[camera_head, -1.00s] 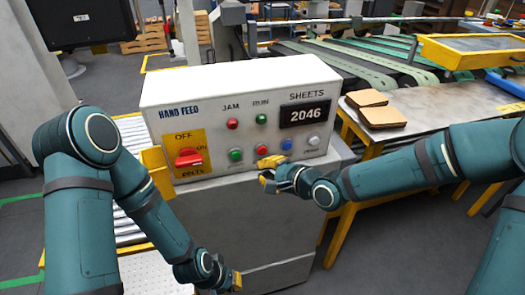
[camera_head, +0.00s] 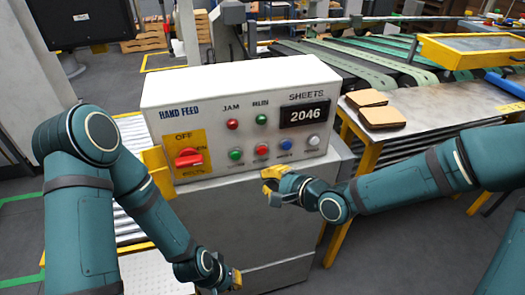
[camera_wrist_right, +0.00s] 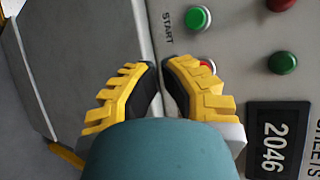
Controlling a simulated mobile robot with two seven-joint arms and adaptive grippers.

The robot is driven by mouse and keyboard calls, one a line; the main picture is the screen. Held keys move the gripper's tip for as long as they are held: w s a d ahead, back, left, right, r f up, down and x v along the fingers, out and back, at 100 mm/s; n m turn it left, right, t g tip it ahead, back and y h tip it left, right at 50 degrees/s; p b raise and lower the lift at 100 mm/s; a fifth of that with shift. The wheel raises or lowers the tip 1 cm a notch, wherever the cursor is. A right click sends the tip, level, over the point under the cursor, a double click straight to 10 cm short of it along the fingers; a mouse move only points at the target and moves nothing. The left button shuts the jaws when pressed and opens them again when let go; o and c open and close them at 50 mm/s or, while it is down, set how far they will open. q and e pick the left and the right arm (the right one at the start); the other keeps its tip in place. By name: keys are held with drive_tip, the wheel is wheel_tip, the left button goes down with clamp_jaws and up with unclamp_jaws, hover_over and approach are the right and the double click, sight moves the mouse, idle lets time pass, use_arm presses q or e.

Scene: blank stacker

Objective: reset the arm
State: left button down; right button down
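The white control box (camera_head: 240,80) reads HAND FEED and its sheet counter (camera_head: 304,113) shows 2046. My right gripper (camera_head: 268,180) is in front of the box, just below its button row and apart from the buttons. In the right wrist view, its yellow fingertips (camera_wrist_right: 160,66) are drawn together with nothing seen between them, near the green START button (camera_wrist_right: 198,18) and a partly hidden red button. My left gripper (camera_head: 236,280) hangs low in front of the cabinet; only its yellow tips show, so its opening is unclear.
A red rotary switch (camera_head: 188,158) sits on a yellow plate at the box's left. A table (camera_head: 440,105) with brown sheet stacks (camera_head: 380,115) stands to the right, and belts (camera_head: 350,65) run behind. Grey floor is open at lower right.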

drive_tip(key=s+d+f+n+g+h, duration=0.3)
drive_tip(key=s+f, duration=0.4)
drive_tip(key=f, duration=0.6)
drive_tip(key=s+d+f+n+g+h, duration=0.3)
drive_tip(key=s+d+f+n, duration=0.3)
drive_tip(key=f, duration=0.6)
drive_tip(key=shift+s+d+f+g+h, duration=0.35)
drive_tip(key=shift+s+d+g, duration=0.25)
drive_tip(key=shift+s, duration=0.45)
